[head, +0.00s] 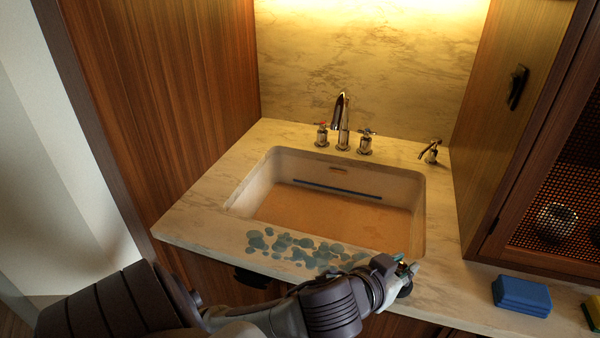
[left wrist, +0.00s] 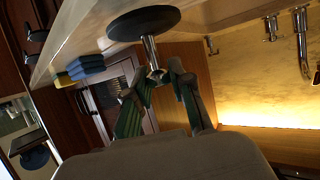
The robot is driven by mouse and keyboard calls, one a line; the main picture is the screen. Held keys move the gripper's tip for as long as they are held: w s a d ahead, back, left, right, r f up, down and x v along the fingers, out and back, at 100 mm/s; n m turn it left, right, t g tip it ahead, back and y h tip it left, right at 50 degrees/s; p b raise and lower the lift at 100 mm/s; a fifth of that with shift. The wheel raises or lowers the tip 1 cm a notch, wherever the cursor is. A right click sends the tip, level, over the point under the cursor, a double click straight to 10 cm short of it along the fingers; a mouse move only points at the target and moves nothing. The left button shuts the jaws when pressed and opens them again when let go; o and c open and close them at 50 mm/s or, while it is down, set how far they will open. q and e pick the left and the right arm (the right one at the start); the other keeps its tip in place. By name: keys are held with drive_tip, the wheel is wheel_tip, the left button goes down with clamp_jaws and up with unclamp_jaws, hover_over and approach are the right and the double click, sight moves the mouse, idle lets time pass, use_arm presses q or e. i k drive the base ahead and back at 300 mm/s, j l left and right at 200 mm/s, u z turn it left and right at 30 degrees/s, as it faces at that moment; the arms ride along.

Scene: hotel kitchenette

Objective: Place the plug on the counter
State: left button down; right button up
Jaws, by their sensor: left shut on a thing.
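My left gripper (head: 408,270) is over the front strip of the marble counter (head: 460,295), by the sink's front right corner. It is shut on the plug, which has a black disc (left wrist: 145,24) and a shiny metal stem (left wrist: 151,52). In the left wrist view the fingertips (left wrist: 160,76) close on the stem's end. In the head view only a dark bit of the plug (head: 405,290) shows beside the fingers. I cannot tell whether the disc touches the counter. My right gripper is in neither view.
The sink (head: 420,215) holds brownish water (head: 330,212). Teal wet-looking patches (head: 300,248) lie on its front ledge. A faucet (head: 343,125) with handles stands behind. A blue sponge stack (head: 521,294) and a yellow-green sponge (head: 593,313) lie right. Counter between gripper and blue stack is clear.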

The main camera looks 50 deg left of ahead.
sight(222, 178)
drive_tip(key=u, duration=0.4)
drive_tip(key=i+u, duration=0.15)
drive_tip(key=u, duration=0.65)
drive_tip(key=i+u, duration=0.15)
drive_tip(key=u, duration=0.25)
drive_tip(key=i+l, duration=0.3)
